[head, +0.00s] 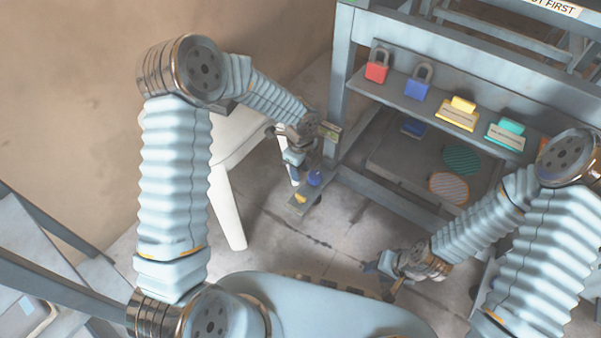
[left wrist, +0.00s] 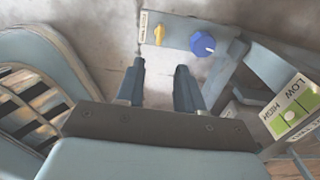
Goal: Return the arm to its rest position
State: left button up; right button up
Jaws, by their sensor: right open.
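My left gripper (head: 293,172) hangs at the end of the left arm, close to a small panel (head: 300,203) on the press frame. In the left wrist view its two fingers (left wrist: 160,88) stand apart with nothing between them. The panel (left wrist: 175,30) there carries a yellow knob (left wrist: 159,35) and a blue knob (left wrist: 202,43), beyond the fingertips and apart from them. My right gripper (head: 382,278) is low at the front right, over the floor, open; its fingers are small and partly hidden by its own wrist.
The grey press frame (head: 343,70) stands at the back right. Its shelf holds a red padlock (head: 377,70), a blue padlock (head: 418,86), and yellow and teal blocks (head: 506,132). A LOW/HIGH indicator (left wrist: 291,113) is right of the left gripper. A white chair-like thing (head: 229,205) stands left.

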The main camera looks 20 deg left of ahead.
dwell(0.4)
pick_arm(q)
jog(key=s+d+n+h+p, duration=0.1)
jog(key=s+n+p, duration=0.4)
jog(key=s+n, duration=0.5)
jog(key=s+d+n+h+p, duration=0.2)
jog(key=s+n+p, duration=0.4)
jog(key=s+n, duration=0.4)
jog(key=n+h, duration=0.1)
jog(key=n, duration=0.2)
jog(key=shift+s+n+t, duration=0.2)
jog(key=shift+n+t, duration=0.2)
